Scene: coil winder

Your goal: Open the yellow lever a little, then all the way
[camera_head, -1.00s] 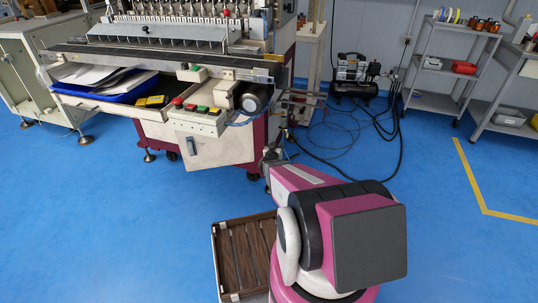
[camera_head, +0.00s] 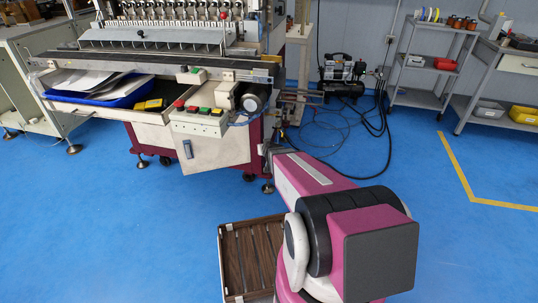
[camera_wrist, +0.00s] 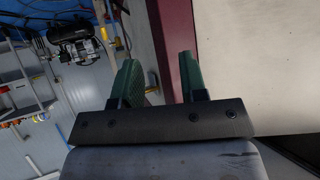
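I cannot pick out a yellow lever for sure in either view. The coil winder (camera_head: 160,60) stands at the upper left of the head view, with a control box (camera_head: 197,122) carrying red and green buttons at its front corner. My arm reaches toward the machine's right end, and my gripper is mostly hidden there. In the wrist view my gripper (camera_wrist: 158,62) has two green fingers standing apart with nothing between them. Behind and right of the fingers are a dark red post (camera_wrist: 176,25) and a pale panel (camera_wrist: 260,60).
A blue tray (camera_head: 122,97) with papers and a yellow item (camera_head: 150,105) sit on the machine's front. A black compressor (camera_head: 342,80) with loose hoses stands behind its right end. A shelf trolley (camera_head: 420,98) stands at the right.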

